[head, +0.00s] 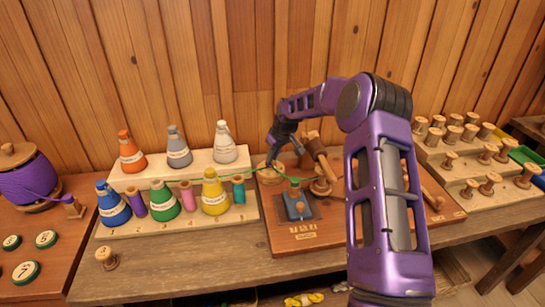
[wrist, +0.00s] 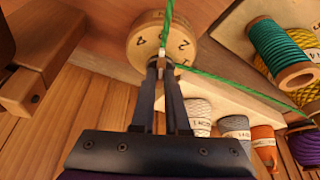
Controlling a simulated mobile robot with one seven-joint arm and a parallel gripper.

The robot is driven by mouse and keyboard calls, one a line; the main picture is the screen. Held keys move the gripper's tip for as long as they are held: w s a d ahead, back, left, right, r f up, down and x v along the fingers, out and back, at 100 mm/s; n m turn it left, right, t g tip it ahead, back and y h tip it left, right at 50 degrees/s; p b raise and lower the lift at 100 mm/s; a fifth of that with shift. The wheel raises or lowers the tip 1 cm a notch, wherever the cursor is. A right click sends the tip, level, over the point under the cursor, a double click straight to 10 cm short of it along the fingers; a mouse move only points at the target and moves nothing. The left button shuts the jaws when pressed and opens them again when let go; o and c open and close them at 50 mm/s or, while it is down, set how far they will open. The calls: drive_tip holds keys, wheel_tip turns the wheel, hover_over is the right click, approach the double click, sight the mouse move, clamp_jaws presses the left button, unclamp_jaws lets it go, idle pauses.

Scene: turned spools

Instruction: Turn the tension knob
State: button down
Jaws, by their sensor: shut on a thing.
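The tension knob is a round pale wooden disc with dark numerals on its face, in the wrist view (wrist: 148,38) and on the board in the head view (head: 266,177). My gripper (wrist: 161,64) reaches it from above; its two dark fingers are close together at the disc's face, with a small pale piece between the tips. It also shows in the head view (head: 272,160). The fingers are shut on what looks like the knob's pointer; the grip is partly hidden. A green thread (wrist: 225,81) runs past the fingertips and across the disc.
A blue device (head: 297,205) stands on the wooden board (head: 285,238) just right of the knob. A stepped rack (head: 130,228) of coloured thread cones and spools is left. Shelves of wooden spools (head: 452,133) are right. A plank wall is behind.

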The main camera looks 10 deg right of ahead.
drive_tip(key=c, duration=0.9)
unclamp_jaws()
drive_tip(key=v, duration=1.7)
drive_tip(key=shift+r, duration=0.25)
